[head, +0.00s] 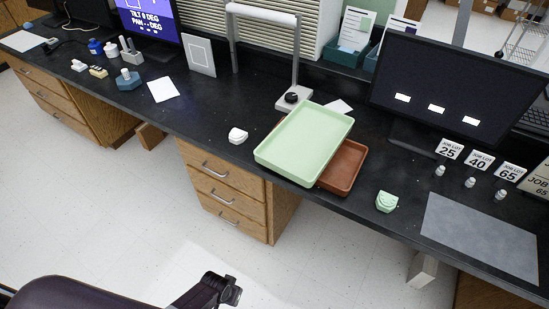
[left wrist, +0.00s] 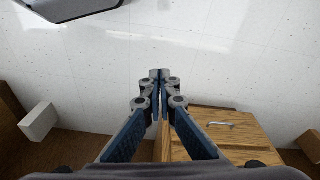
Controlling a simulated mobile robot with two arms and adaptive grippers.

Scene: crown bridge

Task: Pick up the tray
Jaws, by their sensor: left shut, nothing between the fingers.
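A pale green rectangular tray (head: 305,143) lies on the black counter, its near end close to the front edge. It partly covers a brown tray (head: 343,168) at its right; how the two touch beneath is hidden. My left gripper (left wrist: 159,76) shows in the left wrist view with its blue-padded fingers together and nothing between them. It is over the pale floor, near a wooden drawer cabinet, apart from the trays. No tray shows in the left wrist view. My right gripper is not seen.
A grey lamp stand (head: 294,97) stands behind the green tray. A white dental model (head: 238,135) is left of it, a green one (head: 386,201) to the right. A monitor (head: 455,90) stands behind right. Wooden drawers (head: 225,190) sit below the counter; the floor in front is mostly clear.

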